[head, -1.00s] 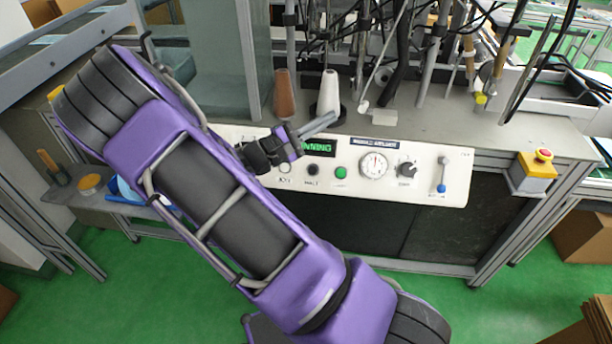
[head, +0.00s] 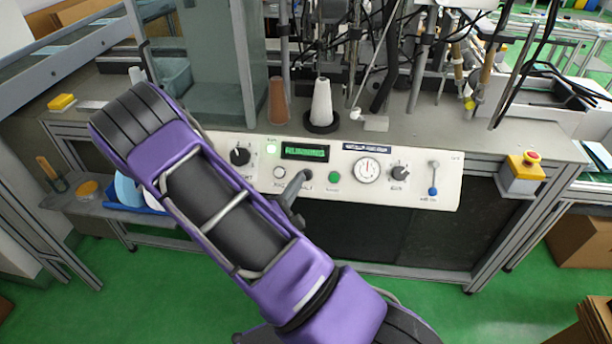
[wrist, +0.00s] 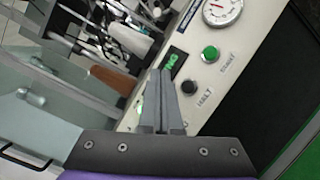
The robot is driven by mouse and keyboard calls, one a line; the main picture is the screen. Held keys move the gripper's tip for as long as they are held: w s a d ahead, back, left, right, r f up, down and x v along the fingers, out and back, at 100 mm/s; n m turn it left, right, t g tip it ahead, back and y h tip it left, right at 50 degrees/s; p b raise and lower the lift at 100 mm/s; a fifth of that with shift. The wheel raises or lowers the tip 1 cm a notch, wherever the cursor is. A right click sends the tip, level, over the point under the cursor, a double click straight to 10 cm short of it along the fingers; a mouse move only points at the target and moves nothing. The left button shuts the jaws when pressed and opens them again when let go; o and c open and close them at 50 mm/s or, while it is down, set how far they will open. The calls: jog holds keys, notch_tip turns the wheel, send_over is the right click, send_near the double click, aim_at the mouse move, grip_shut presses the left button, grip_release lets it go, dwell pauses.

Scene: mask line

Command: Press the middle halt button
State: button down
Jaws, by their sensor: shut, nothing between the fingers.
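The cream control panel (head: 440,195) faces me with a row of three buttons. The black middle button, labelled HALT (wrist: 190,88), shows clear in the wrist view, to the right of my fingertips. In the head view the halt button (head: 308,175) is close beside the tip of my gripper (head: 300,177) and partly covered. My gripper (wrist: 161,72) is shut and empty, pointing at the panel. I cannot tell whether it touches the panel. The green button (head: 334,177) is right of halt and the pale button (head: 279,172) is left of it.
The display (head: 305,152) reads RUNNING and a green lamp (head: 271,149) is lit. A dial gauge (head: 367,170), black knobs (head: 399,173) and a blue-tipped lever (head: 433,190) share the panel. A yellow box with a red button (head: 524,167) is at the right. Thread cones (head: 321,103) stand behind.

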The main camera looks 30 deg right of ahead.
jog(key=w+d+f+b, duration=0.3)
jog(key=w+f+b, duration=0.1)
jog(key=w+f, duration=0.1)
jog(key=shift+w+d+f, duration=0.25)
jog(key=shift+d, duration=0.15)
jog(key=shift+f+b, duration=0.1)
jog(key=shift+b, duration=0.2)
dwell(1.7)
jog(key=shift+w+d+f, duration=0.15)
jog(key=shift+w+f, duration=0.05)
jog(key=shift+w, duration=0.05)
jog(key=shift+w+d+f, duration=0.15)
jog(key=shift+w+f, duration=0.1)
dwell(0.9)
jog(key=shift+s+a+r+p, duration=0.35)
jog(key=shift+s+r+p, duration=0.05)
jog(key=shift+s+r, duration=0.1)
dwell(0.4)
jog(key=shift+s+a+r+p, duration=0.55)
jog(key=shift+s+r+p, duration=0.1)
jog(key=shift+s+r, duration=0.2)
jog(key=shift+s+a+r+p, duration=0.5)
jog(key=shift+s+r+p, duration=0.15)
jog(key=shift+s+r, duration=0.15)
